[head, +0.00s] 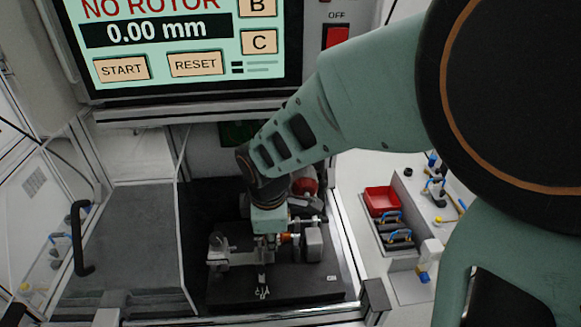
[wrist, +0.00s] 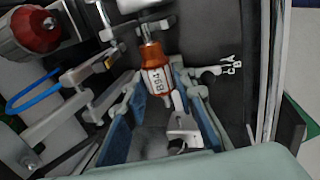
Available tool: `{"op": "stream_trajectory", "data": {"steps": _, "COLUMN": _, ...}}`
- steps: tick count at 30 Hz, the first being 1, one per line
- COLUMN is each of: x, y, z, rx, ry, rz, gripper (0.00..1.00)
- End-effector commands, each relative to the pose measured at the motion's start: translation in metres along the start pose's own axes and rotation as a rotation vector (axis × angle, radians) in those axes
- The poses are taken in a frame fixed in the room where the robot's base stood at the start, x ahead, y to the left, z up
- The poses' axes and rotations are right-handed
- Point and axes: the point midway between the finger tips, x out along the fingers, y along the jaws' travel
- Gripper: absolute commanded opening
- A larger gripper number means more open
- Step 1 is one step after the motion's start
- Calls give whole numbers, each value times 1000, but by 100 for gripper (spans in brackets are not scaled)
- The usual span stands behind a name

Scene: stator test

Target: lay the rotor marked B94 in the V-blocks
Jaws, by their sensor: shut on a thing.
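The rotor marked B94 (wrist: 157,78) has an orange-brown end, a white label band and a thin shaft. My gripper (head: 268,236) is shut on it, with one blue-padded finger on each side in the wrist view. In the head view only a bit of the rotor (head: 289,237) shows beside the gripper, low over the test fixture. Grey metal supports that look like the V-blocks (wrist: 183,130) lie near both shaft ends. I cannot tell whether the shaft touches them.
The fixture stands on a black plate (head: 235,291) inside an enclosure. A red motor-like part (head: 304,182) is close behind my gripper. A screen (head: 180,45) above reads NO ROTOR, 0.00 mm. A red tray (head: 381,200) and blue-handled parts are outside to the right.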

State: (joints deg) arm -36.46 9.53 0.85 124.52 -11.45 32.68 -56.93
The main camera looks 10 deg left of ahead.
Motion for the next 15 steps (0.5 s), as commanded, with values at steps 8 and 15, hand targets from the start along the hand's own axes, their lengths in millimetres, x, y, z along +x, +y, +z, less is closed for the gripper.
{"op": "stream_trajectory", "data": {"steps": 8, "x": 8, "y": -2, "z": 0, "rx": 0, "ry": 0, "rz": 1, "gripper": 0}}
{"op": "stream_trajectory", "data": {"steps": 15, "x": 15, "y": -4, "z": 0, "rx": 0, "ry": 0, "rz": 1, "gripper": 0}}
